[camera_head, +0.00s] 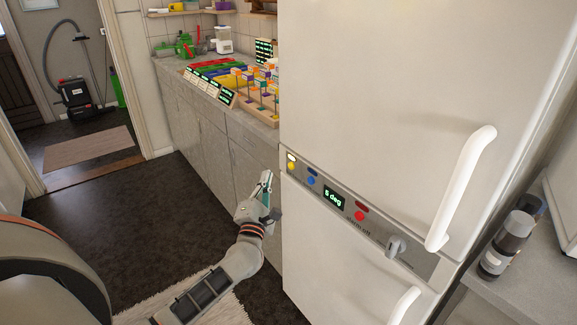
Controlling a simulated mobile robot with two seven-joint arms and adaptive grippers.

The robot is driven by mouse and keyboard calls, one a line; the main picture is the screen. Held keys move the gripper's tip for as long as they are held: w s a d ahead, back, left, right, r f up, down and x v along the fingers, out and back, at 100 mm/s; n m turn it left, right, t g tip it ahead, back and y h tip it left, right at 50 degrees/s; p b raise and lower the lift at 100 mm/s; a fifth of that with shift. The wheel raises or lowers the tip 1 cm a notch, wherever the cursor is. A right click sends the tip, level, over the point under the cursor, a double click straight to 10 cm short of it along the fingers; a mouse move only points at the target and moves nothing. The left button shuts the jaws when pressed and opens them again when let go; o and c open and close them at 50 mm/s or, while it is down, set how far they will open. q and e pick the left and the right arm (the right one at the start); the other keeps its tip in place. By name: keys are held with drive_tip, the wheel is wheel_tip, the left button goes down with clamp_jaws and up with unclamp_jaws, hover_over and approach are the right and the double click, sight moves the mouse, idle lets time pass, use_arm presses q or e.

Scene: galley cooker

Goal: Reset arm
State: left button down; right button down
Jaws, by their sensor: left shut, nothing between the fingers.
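My left arm comes in from the bottom left and reaches up toward the counter front. My left gripper (266,184) is shut and empty, in front of the grey cabinet doors and just left of the fridge's edge. It looks apart from both, though the exact gap is hard to tell. My right gripper does not show in this view.
A large white fridge (380,90) with a control panel reading "5 deg" (334,199) and white handles (462,185) fills the right. Bottles (507,243) stand on a counter at far right. A worktop (172,66) holds coloured trays. The dark floor (130,210) at left is clear.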

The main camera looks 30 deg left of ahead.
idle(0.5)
use_arm(q)
drive_tip(key=s+d+f+m+h+p, duration=0.1)
drive_tip(key=s+d+f+m+h, duration=0.25)
drive_tip(key=d+m, duration=0.25)
drive_tip(key=s+d+f+m+g+h, duration=0.1)
drive_tip(key=s+d+f+m+h, duration=0.2)
drive_tip(key=s+d+m+h, duration=0.25)
drive_tip(key=s+d+f+m+h+p, duration=0.1)
drive_tip(key=s+d+f+m+h, duration=0.2)
drive_tip(key=d+m, duration=0.45)
drive_tip(key=s+d+f+m+g, duration=0.2)
drive_tip(key=s+f+m+g, duration=0.1)
drive_tip(key=s+f+m, duration=0.4)
drive_tip(key=s+d+f+m+g+y+p, duration=0.1)
drive_tip(key=s+d+f+m+g, duration=0.1)
drive_tip(key=s+f+m+g, duration=0.2)
drive_tip(key=s+f+m, duration=0.3)
drive_tip(key=s, duration=0.5)
drive_tip(key=shift+s+d+f+g+y, duration=0.15)
drive_tip(key=shift+s+f+g+y, duration=0.15)
drive_tip(key=shift+s+f, duration=0.1)
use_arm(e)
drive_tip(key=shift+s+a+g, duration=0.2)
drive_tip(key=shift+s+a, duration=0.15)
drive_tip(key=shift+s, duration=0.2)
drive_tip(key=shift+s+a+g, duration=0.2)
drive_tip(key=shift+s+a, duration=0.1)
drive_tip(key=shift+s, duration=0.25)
